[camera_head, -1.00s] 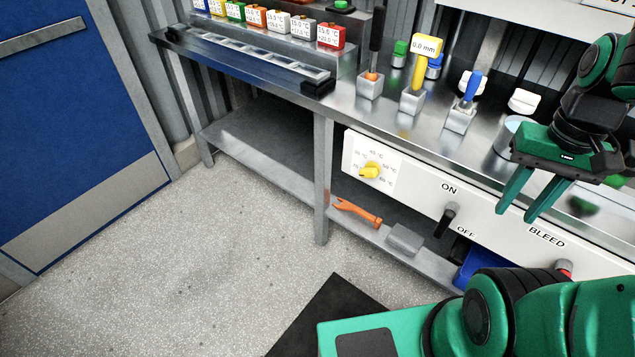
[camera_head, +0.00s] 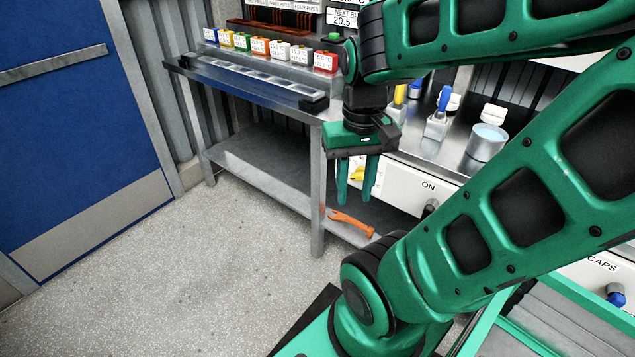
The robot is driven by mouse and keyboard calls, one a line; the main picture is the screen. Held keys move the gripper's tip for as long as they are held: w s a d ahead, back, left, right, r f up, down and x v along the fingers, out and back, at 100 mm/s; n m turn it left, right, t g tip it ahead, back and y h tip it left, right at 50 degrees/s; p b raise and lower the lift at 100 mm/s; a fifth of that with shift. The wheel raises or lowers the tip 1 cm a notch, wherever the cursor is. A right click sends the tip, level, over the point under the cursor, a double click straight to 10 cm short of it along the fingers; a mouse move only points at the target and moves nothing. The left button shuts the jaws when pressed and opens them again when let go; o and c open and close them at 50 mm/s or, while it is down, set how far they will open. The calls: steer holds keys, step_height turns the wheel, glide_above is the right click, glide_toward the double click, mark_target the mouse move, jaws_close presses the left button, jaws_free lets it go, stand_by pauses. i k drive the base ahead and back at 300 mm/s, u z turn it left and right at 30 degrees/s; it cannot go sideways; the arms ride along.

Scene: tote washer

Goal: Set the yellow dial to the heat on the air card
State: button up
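The yellow dial (camera_head: 357,174) sits on the white front panel (camera_head: 405,192) under the bench top, left of the word ON. It shows only in part between my gripper's fingers, and its pointer and scale are mostly hidden. My gripper (camera_head: 356,198) hangs fingers down in front of the dial, with its two green fingers apart and nothing between them that it holds. I cannot tell the gap in depth to the dial. I cannot make out an air card; a partly hidden sign (camera_head: 343,19) at the back reads "NEXT R…" and 20.5.
Several coloured tagged blocks (camera_head: 257,46) stand on the rear shelf. A blue-handled tool (camera_head: 438,119) and a metal cup (camera_head: 486,142) stand on the bench. An orange wrench (camera_head: 351,222) lies on the lower shelf. My arm covers much of the right side. The floor at left is clear.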

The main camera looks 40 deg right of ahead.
mark_target(359, 176)
steer(key=u, duration=0.05)
steer(key=k, duration=1.15)
steer(key=z, duration=0.4)
steer(key=i, duration=1)
